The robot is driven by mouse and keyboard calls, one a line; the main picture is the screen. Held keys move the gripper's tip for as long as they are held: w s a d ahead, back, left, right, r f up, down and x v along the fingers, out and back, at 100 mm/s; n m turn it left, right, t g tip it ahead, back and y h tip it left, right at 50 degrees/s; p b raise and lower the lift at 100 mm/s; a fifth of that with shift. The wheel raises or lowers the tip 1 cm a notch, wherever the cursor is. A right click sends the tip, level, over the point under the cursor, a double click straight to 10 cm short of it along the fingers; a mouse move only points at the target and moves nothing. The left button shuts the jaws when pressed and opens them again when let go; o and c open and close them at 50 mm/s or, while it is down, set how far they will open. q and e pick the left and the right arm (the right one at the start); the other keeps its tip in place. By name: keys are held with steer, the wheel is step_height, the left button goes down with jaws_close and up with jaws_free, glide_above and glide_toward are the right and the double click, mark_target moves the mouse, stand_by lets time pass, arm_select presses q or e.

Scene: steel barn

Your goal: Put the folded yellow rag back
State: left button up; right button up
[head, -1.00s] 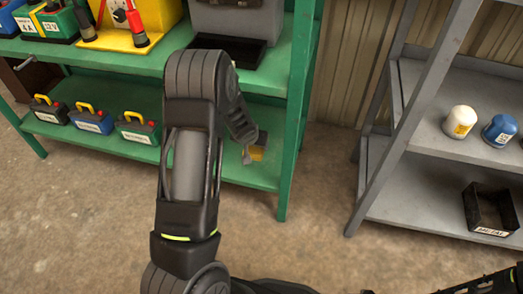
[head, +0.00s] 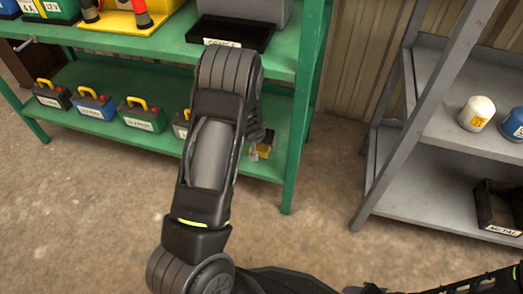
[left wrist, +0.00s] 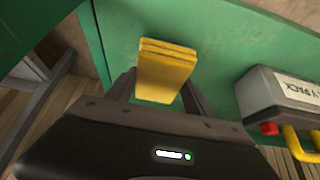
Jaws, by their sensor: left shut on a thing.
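The folded yellow rag (left wrist: 165,76) is between the fingers of my left gripper (left wrist: 160,92) in the left wrist view, its layered edge facing out. My left gripper is shut on it. In the head view a small yellow part of the rag (head: 264,151) shows past my left arm, at the right end of the green rack's lower shelf (head: 231,160). Much of the gripper is hidden there by my forearm. I cannot tell whether the rag touches the shelf. My right gripper is not in view.
Battery packs with yellow handles line the lower shelf; one grey pack (left wrist: 283,98) sits beside my gripper. A black tray (head: 230,33) is on the shelf above. The green post (head: 297,150) bounds the right. A grey rack (head: 430,190) stands farther right, with bare floor between.

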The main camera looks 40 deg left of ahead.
mark_target(261, 148)
arm_select(q)
steer(key=shift+r, duration=0.1)
steer(key=shift+f+b, duration=0.95)
steer(key=shift+f, duration=0.95)
steer(key=shift+f, duration=0.15)
steer(key=o, duration=1.3)
